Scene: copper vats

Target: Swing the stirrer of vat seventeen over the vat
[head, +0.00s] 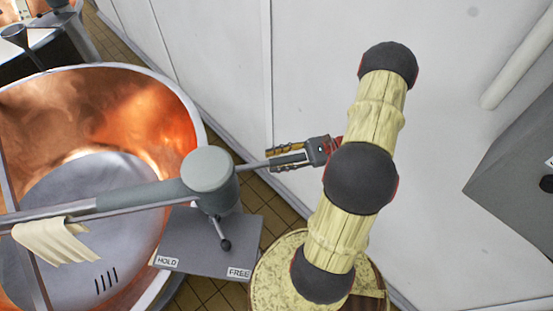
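A round copper vat (165,120) with a pale rim fills the left side of the head view; no number is readable on it. The stirrer's grey pivot head (208,170) stands at its right rim. The stirrer arm (130,196) runs left from it across the vat. A thin handle bar (250,166) sticks out to the right of the pivot head. My gripper (284,158) is at the bar's outer end, with its fingers on either side of it. Whether they clamp it is unclear. A small black-knobbed lever (224,240) below the pivot points toward FREE.
A cream cloth (52,241) hangs over the stirrer arm. A grey plate (205,258) carries HOLD and FREE labels. White wall panels (300,60) run close behind my gripper. A grey box (520,155) is on the wall at right. Tiled floor (265,205) shows between vat and wall.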

